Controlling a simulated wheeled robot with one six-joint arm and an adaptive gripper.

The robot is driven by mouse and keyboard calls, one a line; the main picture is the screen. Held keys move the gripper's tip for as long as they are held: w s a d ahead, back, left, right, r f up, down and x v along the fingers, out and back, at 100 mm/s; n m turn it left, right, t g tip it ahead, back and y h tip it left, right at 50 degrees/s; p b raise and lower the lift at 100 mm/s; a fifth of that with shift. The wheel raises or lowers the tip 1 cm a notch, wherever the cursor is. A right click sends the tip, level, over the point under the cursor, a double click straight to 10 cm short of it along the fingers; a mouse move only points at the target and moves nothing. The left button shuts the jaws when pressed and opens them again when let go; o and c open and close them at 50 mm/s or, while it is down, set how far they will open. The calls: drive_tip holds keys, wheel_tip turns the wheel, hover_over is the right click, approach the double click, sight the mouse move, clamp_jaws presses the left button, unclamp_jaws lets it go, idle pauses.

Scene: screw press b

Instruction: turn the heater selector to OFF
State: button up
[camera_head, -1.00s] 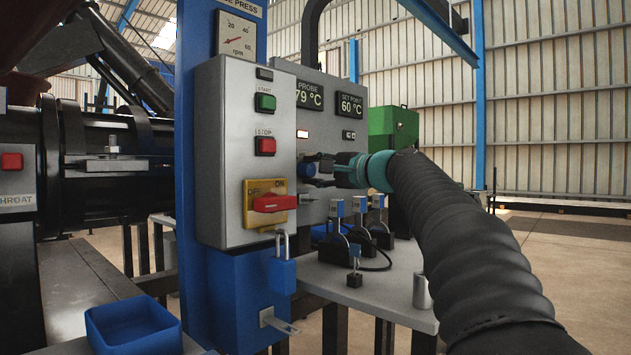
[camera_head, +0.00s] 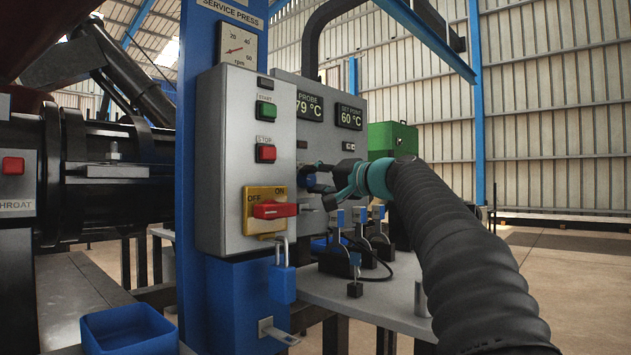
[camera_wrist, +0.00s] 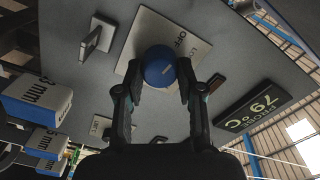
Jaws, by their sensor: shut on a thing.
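The heater selector is a round blue knob (camera_wrist: 160,68) on a light plate (camera_wrist: 140,32) with OFF and another, partly hidden word beside it. In the wrist view my gripper (camera_wrist: 159,75) has one finger on each side of the knob and is shut on it. No clear pointer shows on the knob, so its setting cannot be read. In the head view my gripper (camera_head: 322,180) reaches in from the right to the grey panel, and its fingers hide most of the knob (camera_head: 308,182).
A nearer control box (camera_head: 227,150) with a red switch (camera_head: 275,210) stands close left of my gripper. A blue padlock (camera_head: 282,282) hangs below it. Blue-topped tools (camera_head: 340,260) stand on a table under my gripper. A probe display (camera_head: 309,106) is above.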

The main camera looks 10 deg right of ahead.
idle(0.3)
drive_tip(key=o, duration=1.2)
drive_tip(key=shift+c, duration=0.2)
drive_tip(key=v, duration=1.2)
